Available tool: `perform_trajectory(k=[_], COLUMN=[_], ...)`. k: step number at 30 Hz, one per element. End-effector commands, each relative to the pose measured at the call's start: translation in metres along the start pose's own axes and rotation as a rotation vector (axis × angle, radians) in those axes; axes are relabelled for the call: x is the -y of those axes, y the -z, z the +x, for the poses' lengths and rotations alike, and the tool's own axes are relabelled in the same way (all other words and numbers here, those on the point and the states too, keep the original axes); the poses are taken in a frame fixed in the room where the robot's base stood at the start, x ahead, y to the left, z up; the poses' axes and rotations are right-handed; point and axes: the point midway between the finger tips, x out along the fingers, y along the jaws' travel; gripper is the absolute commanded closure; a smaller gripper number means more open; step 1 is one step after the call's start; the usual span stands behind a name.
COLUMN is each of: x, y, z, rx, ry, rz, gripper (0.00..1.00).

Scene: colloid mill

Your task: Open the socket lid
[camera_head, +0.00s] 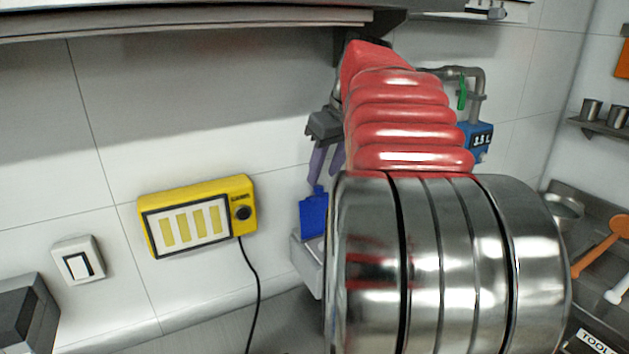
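A pale grey box (306,264) is on the wall low in the middle, partly hidden behind my arm. A blue flap (313,217) with a small tab on top shows just above it; it looks like the socket lid, but I cannot tell how far it is raised. My gripper (324,177) has a grey body and two purple fingers pointing down, just above the blue flap. The fingers are apart with nothing visible between them. I cannot tell whether a fingertip touches the tab.
My red and metal arm fills the centre right. A yellow panel (198,217) with a black knob and hanging cable is on the wall at left, with a light switch (78,262) beyond. A shelf (180,24) overhangs above. A blue box (476,141) and pipes (470,75) are behind my arm.

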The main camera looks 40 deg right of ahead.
Motion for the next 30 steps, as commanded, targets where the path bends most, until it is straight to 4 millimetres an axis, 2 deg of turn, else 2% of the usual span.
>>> perform_trajectory(k=[9,20,30], x=[0.0,-0.001,-0.001], y=[-0.001,-0.001,-0.001], z=[0.033,0.036,0.036], rx=[0.001,0.0,0.0], ry=[0.0,0.0,-0.001], rz=[0.0,0.001,0.001], gripper=[0.63,0.64,0.88])
